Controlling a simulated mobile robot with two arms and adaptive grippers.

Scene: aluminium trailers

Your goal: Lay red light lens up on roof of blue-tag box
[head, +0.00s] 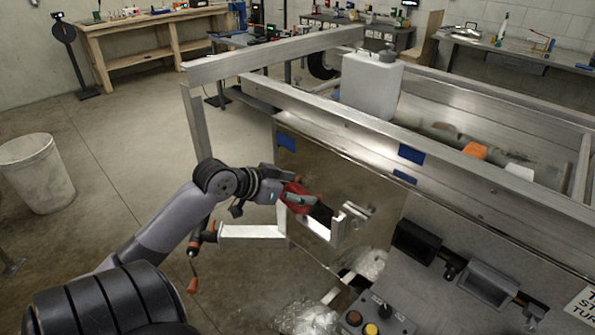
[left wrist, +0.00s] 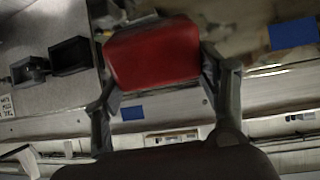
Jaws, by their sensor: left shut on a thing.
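A red light (head: 295,197) is in my left gripper (head: 306,204), in front of the shiny metal box with blue tags (head: 345,190). In the left wrist view the red light (left wrist: 153,53) sits between the two dark fingers, its broad red face toward the camera. My left gripper is shut on it. Blue tags show at the box's upper edge (head: 410,154) and in the left wrist view (left wrist: 293,33). The light appears apart from the box roof, though depth is hard to judge. My right gripper is not in view.
A white jug (head: 371,84) stands behind the trailer rail (head: 340,115). A control box (head: 376,318) and black holders (head: 417,242) are at lower right.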

